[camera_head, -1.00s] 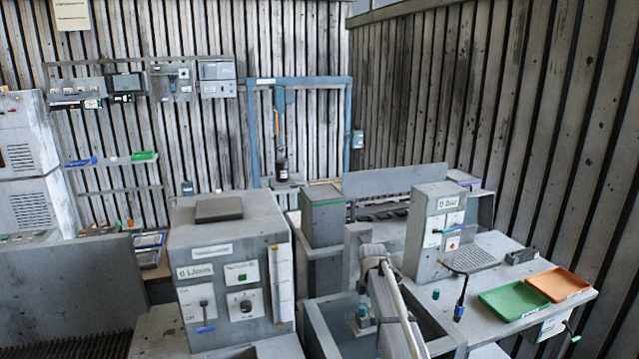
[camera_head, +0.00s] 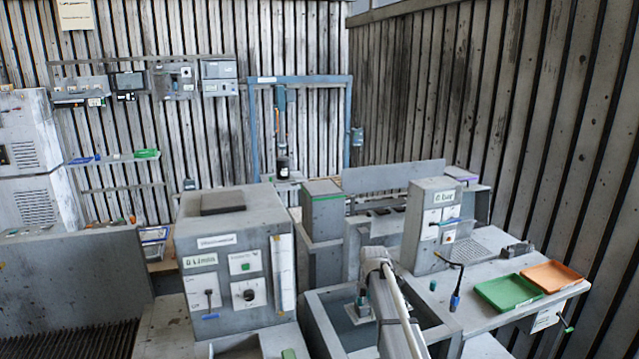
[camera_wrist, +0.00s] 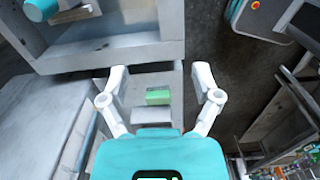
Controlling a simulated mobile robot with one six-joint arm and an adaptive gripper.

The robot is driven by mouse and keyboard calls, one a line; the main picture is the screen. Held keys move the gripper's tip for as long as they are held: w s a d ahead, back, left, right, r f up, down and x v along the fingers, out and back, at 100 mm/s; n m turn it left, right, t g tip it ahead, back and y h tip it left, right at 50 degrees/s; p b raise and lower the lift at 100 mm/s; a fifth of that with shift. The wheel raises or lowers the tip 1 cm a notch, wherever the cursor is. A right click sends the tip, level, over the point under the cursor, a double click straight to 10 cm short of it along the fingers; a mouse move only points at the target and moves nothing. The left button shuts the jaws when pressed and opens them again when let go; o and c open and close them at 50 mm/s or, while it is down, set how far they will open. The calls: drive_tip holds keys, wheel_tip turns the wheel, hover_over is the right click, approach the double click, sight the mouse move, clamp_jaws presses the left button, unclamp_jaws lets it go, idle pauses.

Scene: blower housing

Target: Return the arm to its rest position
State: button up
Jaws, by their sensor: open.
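My arm (camera_head: 385,295) shows in the head view, a grey-white link reaching down from the centre to the bottom edge. The end of the arm is out of that view. In the wrist view my gripper (camera_wrist: 160,75) has its two white fingers spread well apart. Nothing is held between them. A green block (camera_wrist: 158,96) shows between the fingers, on a pale surface beyond them; how far off it is I cannot tell.
A grey console (camera_head: 225,255) stands left of my arm, and a grey open bin (camera_head: 325,310) is close to it. On the right, a bench holds a green tray (camera_head: 508,292) and an orange tray (camera_head: 552,276). A wooden wall (camera_head: 560,130) closes the right side.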

drive_tip(key=s+f+m+b, duration=0.4)
drive_tip(key=s+m, duration=0.6)
drive_tip(key=s, duration=0.4)
drive_tip(key=s+d+f+m+b, duration=0.1)
drive_tip(key=s+f+m+b, duration=0.4)
drive_tip(key=s+m, duration=0.5)
drive_tip(key=s, duration=0.3)
drive_tip(key=shift+s+d+f+m, duration=0.15)
drive_tip(key=shift+s+f+m, duration=0.15)
drive_tip(key=shift+s+m, duration=0.1)
